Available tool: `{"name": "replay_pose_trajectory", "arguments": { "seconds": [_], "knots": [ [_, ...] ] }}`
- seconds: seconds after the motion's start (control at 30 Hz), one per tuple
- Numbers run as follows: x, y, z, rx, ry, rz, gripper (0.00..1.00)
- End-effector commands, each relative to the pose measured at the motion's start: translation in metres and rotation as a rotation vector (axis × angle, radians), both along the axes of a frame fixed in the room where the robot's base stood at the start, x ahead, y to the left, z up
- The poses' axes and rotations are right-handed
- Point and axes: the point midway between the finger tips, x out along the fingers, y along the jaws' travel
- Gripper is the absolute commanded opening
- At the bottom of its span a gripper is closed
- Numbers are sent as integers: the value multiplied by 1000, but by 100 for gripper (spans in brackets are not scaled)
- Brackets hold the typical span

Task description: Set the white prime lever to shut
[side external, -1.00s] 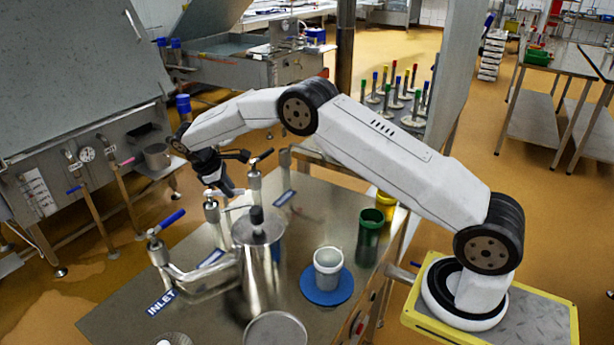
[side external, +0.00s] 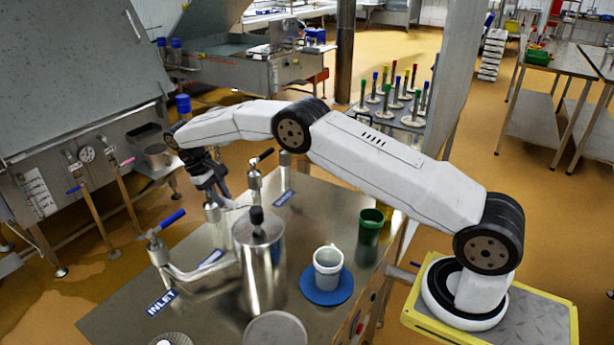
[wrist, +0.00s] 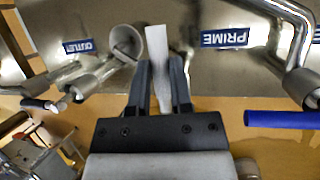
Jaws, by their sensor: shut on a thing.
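The white prime lever (wrist: 157,48) shows in the wrist view between the two fingers of my gripper (wrist: 160,72), and its end reaches past the fingertips. My gripper is shut on it. The blue PRIME label (wrist: 225,38) lies to the right of the lever. In the side view my gripper (side external: 222,192) is low over the valve in the middle of the steel table, behind the tall steel canister. The white lever is mostly hidden there, so its exact angle cannot be told from that side.
The inlet valve's blue lever (side external: 172,218) stands at the left, beside the INLET label (side external: 161,302). The outlet valve's black lever (side external: 262,155) is close to the right of my gripper. The steel canister (side external: 258,250) and a white mug (side external: 328,266) on a blue disc stand in front.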

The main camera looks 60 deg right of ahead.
Motion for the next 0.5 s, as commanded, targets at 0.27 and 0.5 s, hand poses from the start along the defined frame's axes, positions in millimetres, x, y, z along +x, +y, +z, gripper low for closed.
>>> {"name": "replay_pose_trajectory", "arguments": {
  "seconds": [0.27,0.5],
  "knots": [
    [1,2,0,3,-5,-7,0],
    [1,2,0,2,-4,-5,61]
  ]
}}
